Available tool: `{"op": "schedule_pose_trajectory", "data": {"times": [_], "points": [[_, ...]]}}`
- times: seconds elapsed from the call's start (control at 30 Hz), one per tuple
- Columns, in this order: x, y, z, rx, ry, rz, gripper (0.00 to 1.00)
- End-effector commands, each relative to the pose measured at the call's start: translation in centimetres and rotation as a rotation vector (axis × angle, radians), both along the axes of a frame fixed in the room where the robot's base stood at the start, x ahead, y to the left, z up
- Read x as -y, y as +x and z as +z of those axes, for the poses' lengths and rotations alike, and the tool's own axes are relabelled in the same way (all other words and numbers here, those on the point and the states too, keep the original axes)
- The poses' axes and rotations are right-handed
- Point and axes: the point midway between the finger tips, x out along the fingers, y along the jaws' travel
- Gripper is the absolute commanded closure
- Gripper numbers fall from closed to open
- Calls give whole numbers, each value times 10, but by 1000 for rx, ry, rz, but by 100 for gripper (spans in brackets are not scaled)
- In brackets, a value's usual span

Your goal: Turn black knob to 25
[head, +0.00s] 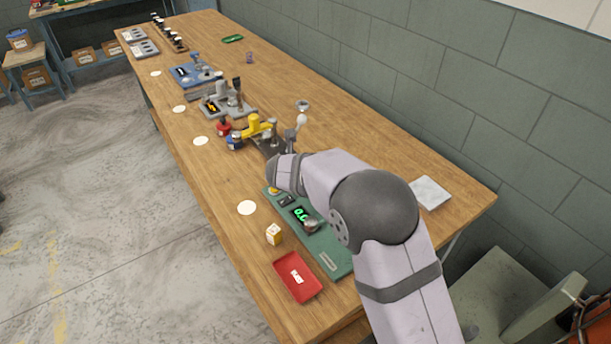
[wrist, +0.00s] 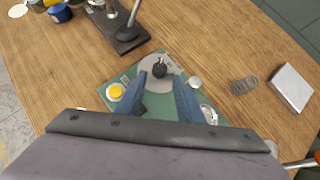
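The black knob (wrist: 160,67) stands on a round grey disc (wrist: 152,82) on the green machine base (wrist: 106,90) in the wrist view. My gripper (wrist: 165,79) has its two blue fingers apart, with the knob just beyond and between their tips. I see no finger clearly touching it. The green base also shows in the head view (head: 335,262), with a lit green display (head: 301,214) that seems to read 0.0, though the digits are small. In the head view my arm hides the knob and the fingertips.
A yellow button (wrist: 115,92) sits left of the disc. A dark lever machine (wrist: 118,38) stands beyond the base. A red tray (head: 297,277) and a small yellow box (head: 273,233) lie near the table's front. A pale square block (head: 431,192) lies by the wall side.

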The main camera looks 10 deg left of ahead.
Motion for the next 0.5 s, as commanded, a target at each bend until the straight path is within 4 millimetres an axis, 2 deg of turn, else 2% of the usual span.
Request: {"op": "schedule_pose_trajectory", "data": {"times": [0.5], "points": [[1,38,-37,-2,-1,-2,66]]}}
